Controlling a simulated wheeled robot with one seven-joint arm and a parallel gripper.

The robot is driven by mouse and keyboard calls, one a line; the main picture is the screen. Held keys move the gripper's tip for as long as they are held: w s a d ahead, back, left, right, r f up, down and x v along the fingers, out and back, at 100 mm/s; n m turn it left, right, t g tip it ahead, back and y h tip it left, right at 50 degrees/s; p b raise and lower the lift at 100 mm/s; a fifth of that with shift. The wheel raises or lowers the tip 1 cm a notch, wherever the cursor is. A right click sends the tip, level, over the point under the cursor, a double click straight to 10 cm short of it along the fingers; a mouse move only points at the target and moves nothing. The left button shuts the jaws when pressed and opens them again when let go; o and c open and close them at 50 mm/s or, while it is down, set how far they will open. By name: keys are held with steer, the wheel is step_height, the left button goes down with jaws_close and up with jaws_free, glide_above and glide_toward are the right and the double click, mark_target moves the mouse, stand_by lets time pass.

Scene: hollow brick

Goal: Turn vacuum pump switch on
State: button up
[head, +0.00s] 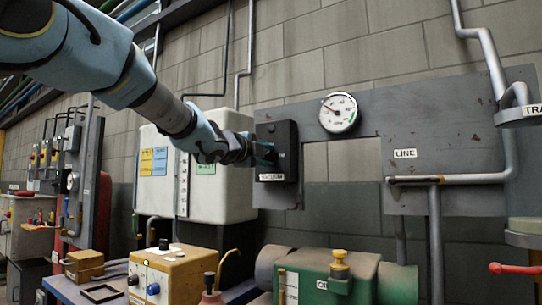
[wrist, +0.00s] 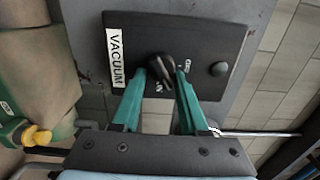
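The vacuum pump switch box is a dark box with a white VACUUM label (head: 271,177), fixed to the grey wall panel in the head view. In the wrist view its black plate (wrist: 205,38) fills the middle, with the VACUUM label (wrist: 116,58) at its left. A dark switch knob (wrist: 161,68) sits on the plate, turned slightly off the picture's vertical. My gripper (wrist: 162,76) has its two teal fingers apart, one on each side of the knob. I cannot tell whether they touch it. In the head view my gripper (head: 262,154) reaches the box from the left.
A round gauge (head: 338,112) and a LINE label (head: 405,154) are on the panel to the right. A white tank (head: 220,190) stands behind my arm. A green machine (head: 325,280) and a yellow control box (head: 170,275) sit below. A round black button (wrist: 219,69) is right of the knob.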

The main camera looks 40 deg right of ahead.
steer(key=shift+o, duration=1.7)
steer(key=shift+s, duration=0.15)
steer(key=b+v, duration=0.1)
steer(key=v, duration=0.9)
steer(key=shift+a, duration=0.35)
steer(key=shift+s, duration=0.1)
